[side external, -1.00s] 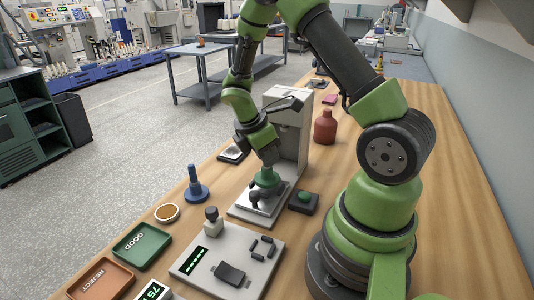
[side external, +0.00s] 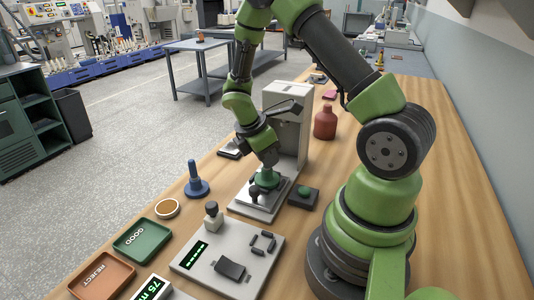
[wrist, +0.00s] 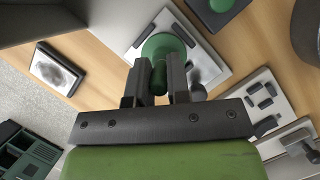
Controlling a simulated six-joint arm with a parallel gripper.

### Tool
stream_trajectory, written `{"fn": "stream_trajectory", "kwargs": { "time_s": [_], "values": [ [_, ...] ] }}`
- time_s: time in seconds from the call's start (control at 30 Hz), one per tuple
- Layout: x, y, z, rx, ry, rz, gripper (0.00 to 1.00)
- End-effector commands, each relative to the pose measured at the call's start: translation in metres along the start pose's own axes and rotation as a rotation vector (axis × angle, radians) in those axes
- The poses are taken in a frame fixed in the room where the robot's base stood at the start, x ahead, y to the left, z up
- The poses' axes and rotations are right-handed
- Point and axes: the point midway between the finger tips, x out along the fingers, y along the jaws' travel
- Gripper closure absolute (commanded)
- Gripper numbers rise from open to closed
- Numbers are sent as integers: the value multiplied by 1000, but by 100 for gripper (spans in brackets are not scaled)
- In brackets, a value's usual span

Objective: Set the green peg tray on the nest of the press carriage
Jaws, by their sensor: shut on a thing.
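The green peg tray (side external: 268,180) is a small round green disc with an upright peg; it also shows in the wrist view (wrist: 163,45). My gripper (side external: 265,168) is shut on its peg, which stands between the two fingers in the wrist view (wrist: 158,78). The tray is over the light metal plate of the press carriage (side external: 252,205), in front of the press column (side external: 296,130). It looks very low over the plate or touching it; I cannot tell which. The nest under the disc is hidden.
A black box with a green button (side external: 303,197) stands right of the carriage. A blue peg stand (side external: 196,182) is to the left. A grey fixture panel (side external: 225,262) and the GOOD (side external: 142,242) and REJECT (side external: 102,277) trays are in front. A red bottle (side external: 325,123) stands behind.

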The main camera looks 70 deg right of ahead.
Motion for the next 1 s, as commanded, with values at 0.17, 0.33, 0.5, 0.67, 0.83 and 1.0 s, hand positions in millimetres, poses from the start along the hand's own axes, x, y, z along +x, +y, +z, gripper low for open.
{"fn": "stream_trajectory", "kwargs": {
  "time_s": [0.17, 0.33, 0.5, 0.67, 0.83, 1.0],
  "values": [
    [0, 0, 0, 0, 0, 0, 100],
    [0, 0, 0, -1, 0, 0, 78],
    [0, 0, 0, -1, 0, 0, 53],
    [0, 0, 0, -1, 0, 0, 53],
    [-10, 1, 0, -1, 0, 6, 53],
    [-41, 2, 0, 0, 2, 9, 53]
  ]
}}
